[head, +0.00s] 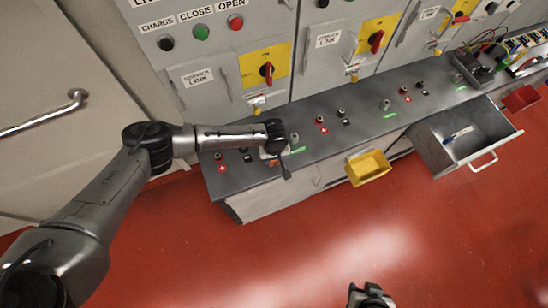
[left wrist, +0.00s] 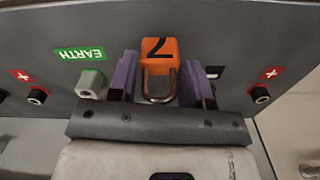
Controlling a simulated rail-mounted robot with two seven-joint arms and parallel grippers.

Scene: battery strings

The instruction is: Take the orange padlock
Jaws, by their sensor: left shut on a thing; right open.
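The orange padlock (left wrist: 159,52) has a black numeral on its body and a grey metal shackle (left wrist: 159,86) towards the camera. In the left wrist view it sits between the two purple fingers of my left gripper (left wrist: 158,74), which is shut on it. My right gripper (head: 371,296) shows at the bottom edge of the head view, over the red floor, open and away from the bench.
The grey bench (head: 312,124) carries several terminals and green EARTH labels (left wrist: 80,54). A grey terminal post (left wrist: 91,84) is close beside the left finger. A yellow bin (head: 368,168) and an open drawer (head: 437,158) stick out from the bench front. Switch cabinets stand behind.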

